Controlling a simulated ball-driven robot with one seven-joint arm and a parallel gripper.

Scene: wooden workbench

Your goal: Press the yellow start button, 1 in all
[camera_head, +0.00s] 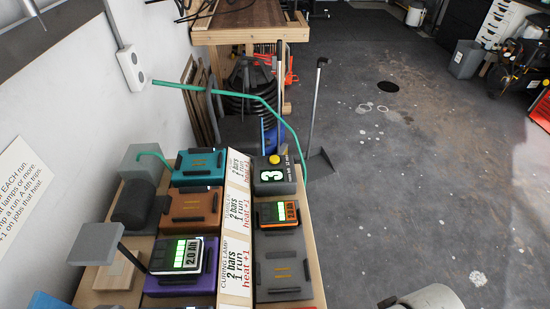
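The yellow button (274,159) sits on top of a dark box (272,182) at the far end of the bench's right row. The box's front shows a white "3". Nothing touches the button, and its top is in clear view. My gripper is not in view; only a pale rounded part, likely of my arm, shows at the bottom right edge.
A battery marked 2.0 Ah (182,254) sits on a purple dock, and an orange-black battery (277,212) on a dark dock. Teal (198,166), brown (194,205) and grey (282,268) docks look empty. A sign strip (234,230) divides the rows; a green cable (235,95) arches behind.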

